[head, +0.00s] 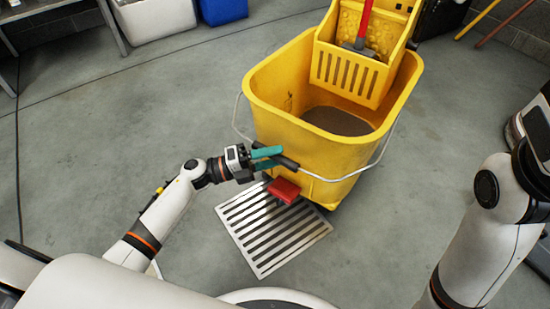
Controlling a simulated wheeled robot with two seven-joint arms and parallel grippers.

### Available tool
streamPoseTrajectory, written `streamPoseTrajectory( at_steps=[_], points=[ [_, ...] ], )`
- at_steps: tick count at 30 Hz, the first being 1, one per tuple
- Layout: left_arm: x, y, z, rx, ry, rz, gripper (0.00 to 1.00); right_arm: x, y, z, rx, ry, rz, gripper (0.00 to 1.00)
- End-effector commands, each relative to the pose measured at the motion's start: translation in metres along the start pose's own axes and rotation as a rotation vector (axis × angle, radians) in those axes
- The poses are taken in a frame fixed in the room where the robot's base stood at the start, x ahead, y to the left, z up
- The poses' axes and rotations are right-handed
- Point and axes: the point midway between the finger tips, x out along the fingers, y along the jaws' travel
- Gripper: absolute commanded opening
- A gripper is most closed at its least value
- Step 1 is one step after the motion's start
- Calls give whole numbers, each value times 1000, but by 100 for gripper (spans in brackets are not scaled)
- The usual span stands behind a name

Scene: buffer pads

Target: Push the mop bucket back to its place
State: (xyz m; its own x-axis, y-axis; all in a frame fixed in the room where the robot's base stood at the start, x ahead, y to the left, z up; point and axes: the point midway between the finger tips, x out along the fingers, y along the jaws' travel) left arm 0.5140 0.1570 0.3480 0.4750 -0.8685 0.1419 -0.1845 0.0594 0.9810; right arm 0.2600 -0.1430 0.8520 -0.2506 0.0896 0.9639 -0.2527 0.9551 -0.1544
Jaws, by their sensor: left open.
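The yellow mop bucket (300,145) stands on the floor right of centre, with dark water inside. A yellow wringer (345,75) sits on its far side, with a red handle (365,20) rising from it. A wire bail (345,178) hangs around the near side, with a dark grip at its left. My left gripper (274,157) is open, its teal fingers at the dark grip by the bucket's near left wall. I cannot tell whether they touch it. My right arm shows at the right, but its gripper is out of view.
A slotted metal floor grate (265,235) lies in front of the bucket, below a red part (284,190) low on its near side. A white bin (155,18) and a blue bin (222,10) stand at the back left. Floor to the left is clear.

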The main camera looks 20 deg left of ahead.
Motion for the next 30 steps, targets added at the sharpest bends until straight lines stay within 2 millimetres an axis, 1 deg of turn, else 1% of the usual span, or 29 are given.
streamPoseTrajectory(
  at_steps=[3, 11, 12, 14, 19, 20, 30],
  points=[
    [7, 0, 0, 1, -1, 2, 43, 0, 0, 2, -1, -6, 2, 36],
    [8, 1, 0, 0, 0, 1, 43, 1, 0, 1, -1, -6, 2, 36],
    [8, 1, 0, 0, 0, 0, 40, 1, 1, 2, -1, -6, 2, 36],
    [8, 0, 0, 0, 0, 0, 30, 1, 1, 2, -1, -6, 2, 36],
    [8, 0, 0, 0, 0, 0, 2, 1, 1, 2, 0, -6, 2, 36],
    [8, 0, 0, 0, 0, 0, 0, 1, 1, 2, 0, -6, 2, 36],
    [8, 0, 0, 0, 0, 0, 0, 2, 0, 1, 0, -6, 2, 36]
  ],
)
